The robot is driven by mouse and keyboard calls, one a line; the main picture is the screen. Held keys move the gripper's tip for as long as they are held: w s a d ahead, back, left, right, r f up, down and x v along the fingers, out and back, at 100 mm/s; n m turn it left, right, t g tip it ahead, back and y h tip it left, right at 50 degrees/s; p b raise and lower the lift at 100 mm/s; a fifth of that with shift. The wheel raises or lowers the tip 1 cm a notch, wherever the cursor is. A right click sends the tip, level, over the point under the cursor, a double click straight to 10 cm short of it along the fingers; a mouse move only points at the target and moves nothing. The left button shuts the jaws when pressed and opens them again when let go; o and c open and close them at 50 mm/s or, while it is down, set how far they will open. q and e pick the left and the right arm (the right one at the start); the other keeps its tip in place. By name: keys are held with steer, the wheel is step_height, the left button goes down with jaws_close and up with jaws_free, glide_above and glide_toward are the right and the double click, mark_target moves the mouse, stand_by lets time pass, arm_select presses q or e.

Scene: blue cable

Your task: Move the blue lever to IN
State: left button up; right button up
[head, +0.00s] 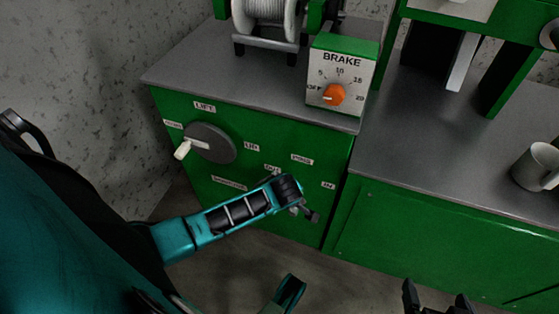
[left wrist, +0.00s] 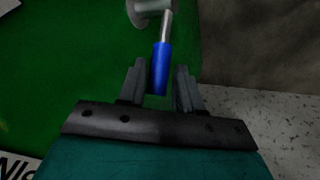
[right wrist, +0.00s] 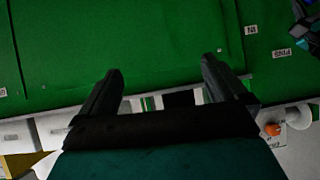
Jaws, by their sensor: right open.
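The blue lever (left wrist: 160,68) shows in the left wrist view: a blue grip on a metal rod from a round grey hub (left wrist: 150,8) on the green panel. My left gripper (left wrist: 158,84) is open, with the lower end of the blue grip between its fingers and visible gaps on both sides. In the head view my left gripper (head: 304,212) is in front of the panel's right part and the blue lever is hidden there. The IN label (head: 328,185) is just right of that gripper. My right gripper (head: 438,302) is open and empty at the bottom edge.
A grey dial with a white handle (head: 208,144) under LIFT is left on the panel. The BRAKE box (head: 341,75) with an orange knob and a cable drum (head: 272,10) stand on the grey top. A mug (head: 537,167) stands on the right counter.

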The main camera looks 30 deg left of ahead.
arm_select(q)
steer(key=shift+b+x, duration=0.4)
steer(key=shift+x, duration=0.9)
steer(key=shift+c, duration=0.4)
jaws_close()
